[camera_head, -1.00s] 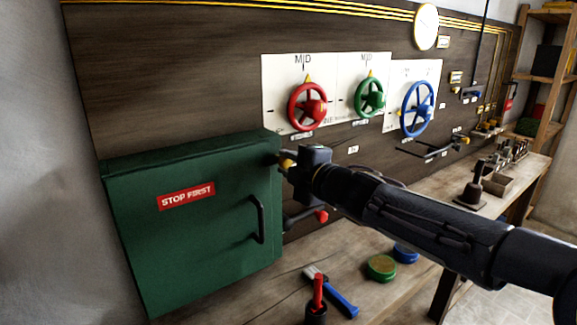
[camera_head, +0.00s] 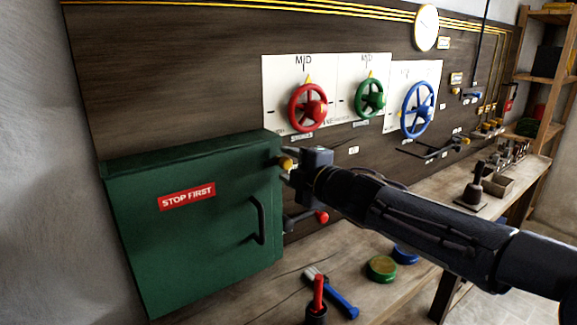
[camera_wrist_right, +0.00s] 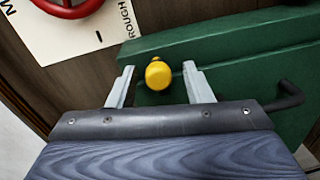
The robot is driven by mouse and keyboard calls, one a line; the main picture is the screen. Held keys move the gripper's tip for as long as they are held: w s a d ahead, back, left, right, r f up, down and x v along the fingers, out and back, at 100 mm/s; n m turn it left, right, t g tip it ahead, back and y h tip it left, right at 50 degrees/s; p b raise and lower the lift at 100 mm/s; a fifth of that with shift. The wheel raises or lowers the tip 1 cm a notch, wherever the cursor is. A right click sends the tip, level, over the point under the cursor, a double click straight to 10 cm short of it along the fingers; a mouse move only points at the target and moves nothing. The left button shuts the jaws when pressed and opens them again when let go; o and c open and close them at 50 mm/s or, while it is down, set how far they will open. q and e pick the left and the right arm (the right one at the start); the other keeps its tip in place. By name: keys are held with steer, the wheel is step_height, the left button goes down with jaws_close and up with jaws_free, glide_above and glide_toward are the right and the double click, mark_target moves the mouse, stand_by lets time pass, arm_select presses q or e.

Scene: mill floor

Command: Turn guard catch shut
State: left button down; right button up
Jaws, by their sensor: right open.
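The green guard box (camera_head: 190,245) with a red "STOP FIRST" label (camera_head: 187,196) and a dark handle (camera_head: 258,221) fills the left of the head view. Its door looks closed. The yellow catch knob (camera_head: 286,163) is at the box's upper right edge; it also shows in the right wrist view (camera_wrist_right: 158,75). My right gripper (camera_head: 288,172) is right beside the knob. In the wrist view my right gripper (camera_wrist_right: 160,84) is open, with the knob between and slightly beyond its fingertips, touching neither. My left gripper is not in view.
Red (camera_head: 307,107), green (camera_head: 369,98) and blue (camera_head: 417,110) handwheels are on the panel above my right arm. A red-tipped lever (camera_head: 321,216) is below the gripper. A blue-handled tool (camera_head: 340,300) and round green (camera_head: 381,268) and blue (camera_head: 405,254) pieces lie on the bench.

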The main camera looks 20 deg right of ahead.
steer(key=p+v, duration=0.1)
steer(key=v, duration=0.6)
steer(key=shift+s+p, duration=0.2)
steer(key=shift+p, duration=0.15)
steer(key=shift+d, duration=0.15)
steer(key=s+d+f+m+g+h+p, duration=0.25)
steer(key=s+d+f+m+h, duration=0.35)
steer(key=s+d+f+m, duration=0.5)
steer(key=s+a+f+m+g+y, duration=0.2)
steer(key=s+a+f+m+g, duration=0.2)
steer(key=s, duration=0.4)
steer(key=s+a+f+m+g+y, duration=0.2)
steer(key=s+a+f+m+g, duration=0.2)
steer(key=s, duration=0.5)
steer(key=a+m, duration=0.2)
steer(key=m, duration=0.1)
steer(key=shift+s+f, duration=0.15)
steer(key=shift+f, duration=0.2)
steer(key=shift+a, duration=0.1)
